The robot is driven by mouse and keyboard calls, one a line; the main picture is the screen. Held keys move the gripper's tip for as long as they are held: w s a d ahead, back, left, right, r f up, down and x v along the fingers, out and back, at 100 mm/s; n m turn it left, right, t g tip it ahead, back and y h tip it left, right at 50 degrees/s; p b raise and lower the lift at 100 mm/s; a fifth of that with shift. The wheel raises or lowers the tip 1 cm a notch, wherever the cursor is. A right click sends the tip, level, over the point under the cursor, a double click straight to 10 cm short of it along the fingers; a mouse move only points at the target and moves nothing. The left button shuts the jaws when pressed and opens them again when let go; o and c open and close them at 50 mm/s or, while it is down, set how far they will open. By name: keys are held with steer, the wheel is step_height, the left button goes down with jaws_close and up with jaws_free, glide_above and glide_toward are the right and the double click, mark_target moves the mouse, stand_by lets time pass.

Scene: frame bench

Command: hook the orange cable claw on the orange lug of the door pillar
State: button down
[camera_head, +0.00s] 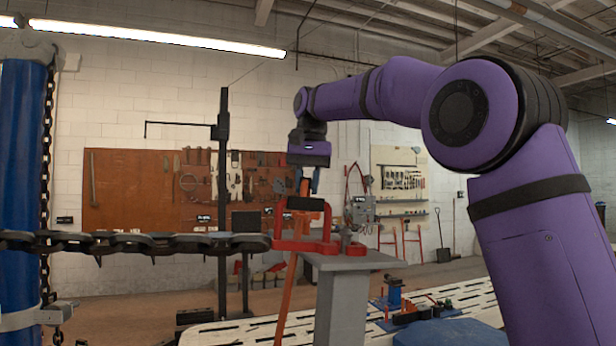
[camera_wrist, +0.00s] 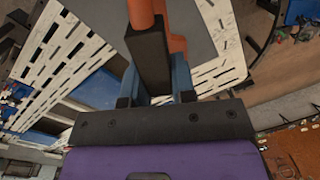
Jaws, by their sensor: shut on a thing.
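My gripper (camera_head: 308,182) points down above a grey post and is shut on a black block (camera_head: 306,203) with orange parts on it, which I take for the cable claw. In the wrist view the block (camera_wrist: 150,58) sits between my blue-grey fingers (camera_wrist: 157,88), with an orange rod (camera_wrist: 140,12) at its far end. A red-orange bracket (camera_head: 322,247) shows just below, on the post's top plate; I cannot tell whether the held piece touches it. A slanting orange bar (camera_head: 286,300) runs down beside the post. I cannot make out the lug or the door pillar for certain.
The grey post (camera_head: 343,305) stands by a white slotted bench (camera_head: 245,330). Blue clamps (camera_head: 394,290) lie on the bench at right. A heavy dark chain (camera_head: 150,243) stretches from the blue column (camera_head: 22,200) at left towards the bracket. A black stand (camera_head: 223,200) rises behind.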

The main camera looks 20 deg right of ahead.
steer(key=shift+a+f, duration=0.15)
steer(key=shift+f, duration=1.45)
steer(key=c, duration=0.9)
jaws_free()
steer(key=shift+o, duration=0.2)
steer(key=r, duration=0.7)
steer(key=d+r, duration=0.1)
steer(key=r, duration=0.2)
steer(key=shift+r, duration=0.35)
steer(key=shift+s, duration=0.1)
